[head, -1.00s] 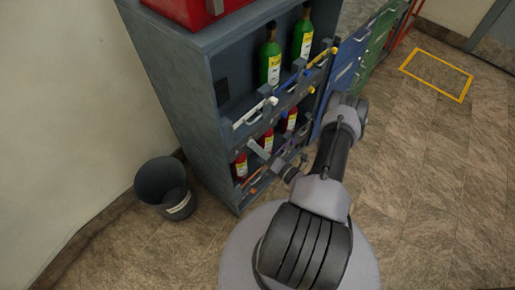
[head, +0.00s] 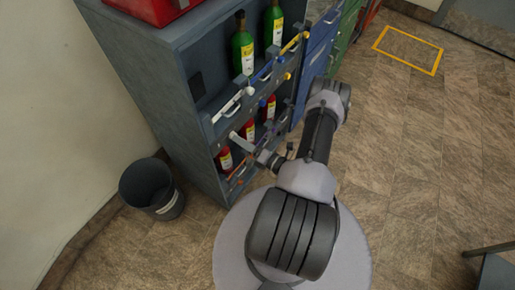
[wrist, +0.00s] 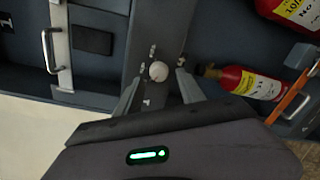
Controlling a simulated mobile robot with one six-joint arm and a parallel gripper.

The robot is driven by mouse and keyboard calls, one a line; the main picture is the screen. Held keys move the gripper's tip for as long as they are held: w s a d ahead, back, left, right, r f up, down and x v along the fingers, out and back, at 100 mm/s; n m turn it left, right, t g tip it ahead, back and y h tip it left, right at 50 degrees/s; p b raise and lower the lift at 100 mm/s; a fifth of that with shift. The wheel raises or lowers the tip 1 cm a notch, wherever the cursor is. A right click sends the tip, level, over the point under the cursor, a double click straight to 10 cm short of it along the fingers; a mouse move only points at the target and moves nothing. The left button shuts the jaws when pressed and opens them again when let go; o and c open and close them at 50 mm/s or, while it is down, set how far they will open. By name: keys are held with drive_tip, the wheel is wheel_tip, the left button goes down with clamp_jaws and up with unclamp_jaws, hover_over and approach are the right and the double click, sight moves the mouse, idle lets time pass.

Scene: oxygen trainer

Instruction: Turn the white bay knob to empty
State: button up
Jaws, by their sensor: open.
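The white bay knob (wrist: 158,71) is a small round knob on the grey front strip of the rack, with small marks around it that are too small to read. My gripper (wrist: 157,80) is open in the wrist view, with one finger on each side of the knob and the fingertips close to the strip. I cannot tell whether they touch it. In the head view my gripper (head: 250,146) is at the rack front, below the white bar (head: 231,106), and the knob cannot be made out. The bar and its handle also show in the wrist view (wrist: 60,48).
Green bottles (head: 242,52) stand on the upper shelf and red bottles (head: 225,158) on the lower one. A red bottle (wrist: 250,83) is close to the right finger. Yellow (head: 287,76) and blue (head: 262,102) knobs are farther along. A dark bin (head: 150,187) stands left.

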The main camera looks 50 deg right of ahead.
drive_tip(key=s+p, duration=0.2)
drive_tip(key=s, duration=1.4)
drive_tip(key=shift+d+r+p, duration=0.3)
drive_tip(key=shift+d, duration=0.1)
drive_tip(key=shift+r, duration=0.1)
drive_tip(key=w+a+r+n+g+y, duration=0.4)
drive_tip(key=w+r+n+g, duration=0.2)
drive_tip(key=r+n, duration=0.5)
drive_tip(key=w+a+r+n+g+y, duration=0.3)
drive_tip(key=w+r+n+g+y, duration=0.25)
drive_tip(key=r+n, duration=0.55)
drive_tip(key=s+a+r+n+h, duration=0.3)
drive_tip(key=a+r+n+h, duration=0.1)
drive_tip(key=a+r+n, duration=0.6)
drive_tip(key=s+a+r+n+h, duration=0.3)
drive_tip(key=a+r+n+h, duration=0.1)
drive_tip(key=a+r+n, duration=0.6)
drive_tip(key=shift+a+r+n, duration=0.4)
drive_tip(key=shift+r+n, duration=0.05)
drive_tip(key=shift+n, duration=0.45)
